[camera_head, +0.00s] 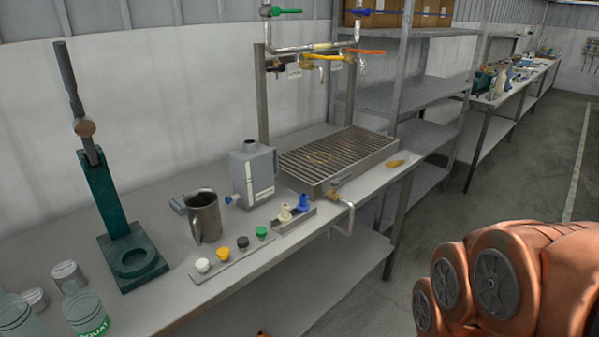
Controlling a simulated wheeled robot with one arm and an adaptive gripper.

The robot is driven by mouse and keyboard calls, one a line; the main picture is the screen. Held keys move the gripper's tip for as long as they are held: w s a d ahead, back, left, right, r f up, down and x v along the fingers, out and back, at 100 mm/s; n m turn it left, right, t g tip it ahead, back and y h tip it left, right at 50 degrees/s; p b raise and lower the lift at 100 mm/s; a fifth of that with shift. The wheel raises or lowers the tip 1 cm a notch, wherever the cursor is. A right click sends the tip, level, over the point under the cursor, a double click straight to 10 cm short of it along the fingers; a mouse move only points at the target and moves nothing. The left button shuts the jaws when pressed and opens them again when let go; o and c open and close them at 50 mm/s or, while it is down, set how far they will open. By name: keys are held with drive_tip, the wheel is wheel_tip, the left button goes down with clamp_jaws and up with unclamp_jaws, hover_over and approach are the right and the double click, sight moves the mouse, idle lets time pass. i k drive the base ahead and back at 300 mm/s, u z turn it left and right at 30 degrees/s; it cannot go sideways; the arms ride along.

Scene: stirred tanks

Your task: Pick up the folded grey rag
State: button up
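I see no folded grey rag in the head view. None of these looks like a cloth. My gripper is not in view.
A green lever press (118,215) stands at the left, with glass bottles (84,308) before it. Coloured caps (222,253) line the front edge. Pipes with valves (318,47) rise behind the grate. Shelves (425,90) stand beyond. Open floor (545,150) lies at the right.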

sight(177, 203)
drive_tip(key=z, duration=0.05)
drive_tip(key=k, duration=0.5)
drive_tip(key=u, duration=1.05)
drive_tip(key=i, duration=1.3)
drive_tip(key=u, duration=0.95)
drive_tip(key=i, duration=0.25)
drive_tip(key=u, duration=0.1)
